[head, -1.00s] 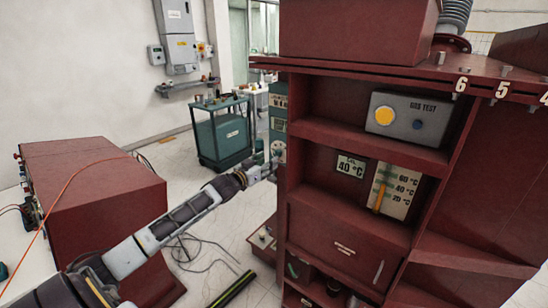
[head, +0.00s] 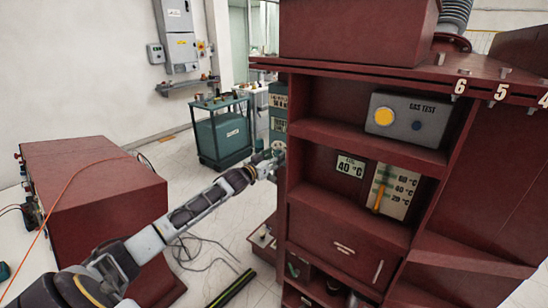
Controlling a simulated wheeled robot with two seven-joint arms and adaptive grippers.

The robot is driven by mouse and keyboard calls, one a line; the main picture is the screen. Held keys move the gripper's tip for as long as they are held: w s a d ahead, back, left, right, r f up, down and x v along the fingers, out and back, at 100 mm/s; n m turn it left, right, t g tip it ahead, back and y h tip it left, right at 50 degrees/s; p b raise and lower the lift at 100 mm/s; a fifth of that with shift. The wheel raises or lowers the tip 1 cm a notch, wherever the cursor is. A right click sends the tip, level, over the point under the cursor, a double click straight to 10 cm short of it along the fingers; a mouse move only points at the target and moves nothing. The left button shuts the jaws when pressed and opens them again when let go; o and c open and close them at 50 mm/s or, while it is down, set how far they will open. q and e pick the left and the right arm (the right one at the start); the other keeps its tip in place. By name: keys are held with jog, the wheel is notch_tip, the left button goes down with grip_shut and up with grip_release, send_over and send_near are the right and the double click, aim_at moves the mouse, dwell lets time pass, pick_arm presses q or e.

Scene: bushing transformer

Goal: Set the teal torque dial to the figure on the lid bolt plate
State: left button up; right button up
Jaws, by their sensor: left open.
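A teal panel (head: 277,136) stands at the left edge of the dark red transformer. A small plate (head: 278,101) with figures sits on its upper part, too small to read surely. A second label (head: 279,125), seemingly "TORQUE", is below it. My left arm reaches in from the lower left, and its open gripper (head: 276,155) is at the lower part of the panel, just left of the red frame. The gripper covers the dial area, so the dial's setting and any contact are hidden. My right gripper is not in view.
The red transformer's shelves hold a grey gas test box (head: 408,118), a 40 °C plate (head: 350,166) and a thermometer card (head: 392,191). A red cabinet (head: 92,205) stands left. A teal cart (head: 222,135) is behind. Cables (head: 200,252) lie on the floor.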

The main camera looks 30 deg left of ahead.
pick_arm(q)
jog(key=shift+w, duration=0.1)
jog(key=shift+c, duration=0.3)
jog(key=c, duration=1)
jog(key=shift+o, duration=0.2)
jog(key=shift+m, duration=0.4)
jog(key=m+p, duration=0.1)
jog(key=m, duration=0.7)
jog(key=shift+a+m, duration=0.1)
jog(key=shift+m, duration=0.2)
jog(key=m, duration=0.4)
jog(key=shift+m, duration=2.3)
